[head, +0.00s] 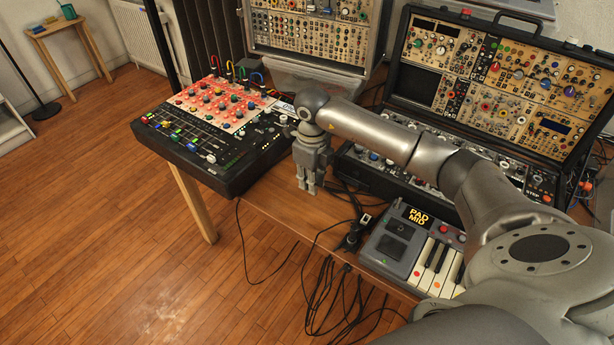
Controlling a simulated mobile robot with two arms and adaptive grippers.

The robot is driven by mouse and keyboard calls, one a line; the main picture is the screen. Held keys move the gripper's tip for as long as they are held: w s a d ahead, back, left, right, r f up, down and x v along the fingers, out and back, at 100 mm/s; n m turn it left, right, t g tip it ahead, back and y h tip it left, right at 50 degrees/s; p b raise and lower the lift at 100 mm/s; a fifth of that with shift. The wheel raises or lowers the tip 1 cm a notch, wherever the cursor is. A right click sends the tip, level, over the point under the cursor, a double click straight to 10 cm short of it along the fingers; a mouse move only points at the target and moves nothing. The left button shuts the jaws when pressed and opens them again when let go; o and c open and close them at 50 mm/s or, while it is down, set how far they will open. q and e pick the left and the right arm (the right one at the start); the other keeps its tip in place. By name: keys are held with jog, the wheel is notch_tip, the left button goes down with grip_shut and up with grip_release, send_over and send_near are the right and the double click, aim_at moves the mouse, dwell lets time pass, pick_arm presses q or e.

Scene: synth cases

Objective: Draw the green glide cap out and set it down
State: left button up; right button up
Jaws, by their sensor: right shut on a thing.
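My right gripper (308,188) points down just off the right side of the black mixer (225,172), low over the wooden table (268,205). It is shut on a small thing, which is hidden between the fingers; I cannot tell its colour. The mixer has a row of sliders with coloured caps, some green or blue, near its front left, and a salmon panel with many knobs behind. The caps are too small here to tell which is the green glide cap. My left gripper is not in view.
A small keyboard (408,247) marked PAD MID stands at the table's front right, with black cables (345,235) beside it and hanging over the edge. An open synth case (497,75) fills the back right; another rack (310,38) stands behind. Bare table lies around my right gripper.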

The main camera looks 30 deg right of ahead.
aim_at(312, 203)
jog(key=shift+d+f+b, duration=0.1)
jog(key=shift+f+b, duration=0.35)
jog(key=shift+f, duration=0.35)
notch_tip(312, 203, down, 3)
jog(key=shift+r+b, duration=0.15)
jog(key=shift+b, duration=0.8)
jog(key=shift+f+b, duration=0.4)
jog(key=shift+f, duration=0.25)
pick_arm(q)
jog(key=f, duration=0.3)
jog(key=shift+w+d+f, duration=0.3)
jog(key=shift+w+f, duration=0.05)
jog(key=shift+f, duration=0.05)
pick_arm(e)
jog(key=o, duration=0.8)
jog(key=shift+c, duration=0.2)
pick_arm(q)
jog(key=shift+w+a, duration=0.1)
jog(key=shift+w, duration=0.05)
pick_arm(e)
jog(key=shift+r, duration=0.1)
